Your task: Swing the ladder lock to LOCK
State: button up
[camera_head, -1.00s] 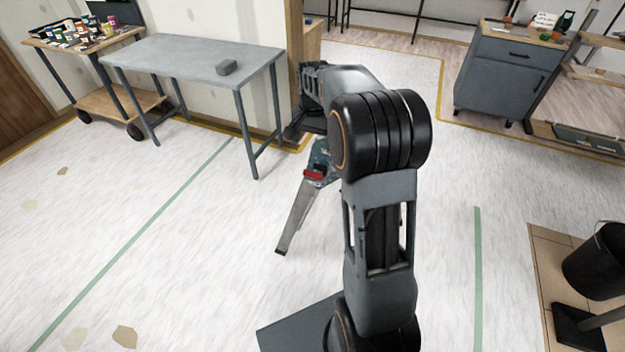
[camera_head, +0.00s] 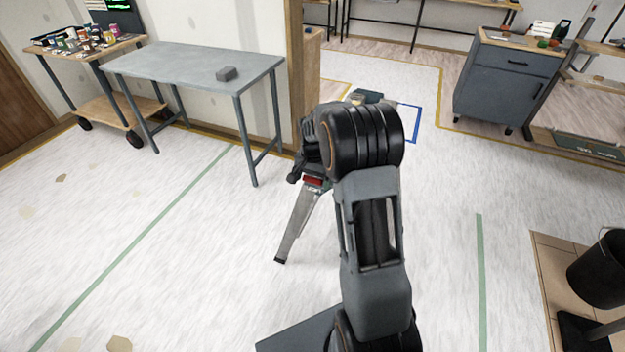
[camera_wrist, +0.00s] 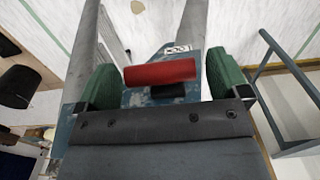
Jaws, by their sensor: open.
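The ladder (camera_head: 297,222) stands just left of my arm in the head view, with a grey leg reaching the floor. Its red lock lever (camera_head: 314,181) shows near its top, beside my arm. In the wrist view the red lever (camera_wrist: 160,72) lies almost level across the ladder's blue plate (camera_wrist: 195,66). A small pale label (camera_wrist: 178,49) sits just beyond it; its writing is too small to read. My gripper (camera_wrist: 162,78) is open, with a green-padded finger on each side of the red lever and gaps to both. My arm hides much of the ladder in the head view.
A grey cabinet (camera_head: 505,80) is at back right. A black bucket (camera_head: 600,270) stands at right. The floor left of the ladder is clear.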

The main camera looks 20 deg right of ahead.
jog(key=shift+f, duration=0.1)
jog(key=c, duration=0.9)
jog(key=f+b, duration=0.1)
jog(key=b, duration=0.1)
jog(key=t+h+b, duration=0.1)
jog(key=b, duration=0.1)
jog(key=shift+s+a+f+b, duration=0.2)
jog(key=shift+a+f+b, duration=0.05)
jog(key=shift+f+b, duration=0.1)
jog(key=shift+c, duration=0.2)
jog(key=shift+s+f+t+h+b, duration=0.1)
jog(key=shift+f+t+h+b, duration=1)
jog(key=shift+b, duration=3.2)
jog(key=shift+w+f+t+h+b, duration=0.1)
jog(key=shift+f+t+h+b, duration=0.45)
jog(key=shift+t+h+b, duration=2.5)
jog(key=shift+s+f+g+h+b, duration=0.2)
jog(key=shift+f+b, duration=0.6)
jog(key=shift+b, duration=4.8)
jog(key=shift+w, duration=0.1)
